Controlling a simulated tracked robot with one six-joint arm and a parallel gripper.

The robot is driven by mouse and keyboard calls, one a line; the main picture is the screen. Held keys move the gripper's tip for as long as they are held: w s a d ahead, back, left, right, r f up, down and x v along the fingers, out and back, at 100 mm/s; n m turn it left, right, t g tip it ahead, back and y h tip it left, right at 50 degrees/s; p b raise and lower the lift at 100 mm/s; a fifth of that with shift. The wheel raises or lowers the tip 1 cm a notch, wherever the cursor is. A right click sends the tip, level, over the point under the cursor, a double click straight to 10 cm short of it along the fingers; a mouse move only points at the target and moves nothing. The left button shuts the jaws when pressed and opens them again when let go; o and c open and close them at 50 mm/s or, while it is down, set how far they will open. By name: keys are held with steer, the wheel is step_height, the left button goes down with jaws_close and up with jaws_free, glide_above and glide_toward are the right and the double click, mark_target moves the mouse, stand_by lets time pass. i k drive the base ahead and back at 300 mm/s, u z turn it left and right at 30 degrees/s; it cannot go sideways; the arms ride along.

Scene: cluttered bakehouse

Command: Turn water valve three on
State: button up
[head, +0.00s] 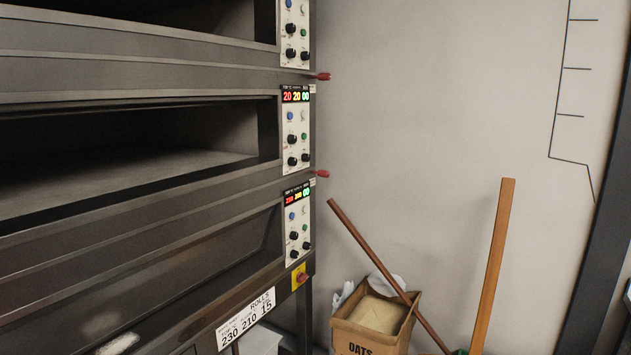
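No water valve shows in the head view, and I see no valve handle or label with a number three. My gripper and arm are not in this view. What I see is a dark deck oven at the left and a bare pale wall behind it.
The deck oven (130,75) has stacked decks, knob panels (297,140) and red handles (322,174). An OATS box (345,333) stands by the wall, with a brown pole leaning across it. A wooden board (493,262) stands upright nearby. A dark post (606,205) edges the right.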

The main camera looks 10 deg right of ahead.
mark_target(321, 172)
steer(key=u, duration=0.5)
steer(key=k, duration=1.05)
steer(key=u, duration=0.1)
steer(key=i, duration=0.45)
steer(key=z, duration=0.75)
steer(key=i, duration=1.55)
steer(key=u, duration=0.6)
steer(key=i, duration=0.7)
steer(key=u, duration=0.5)
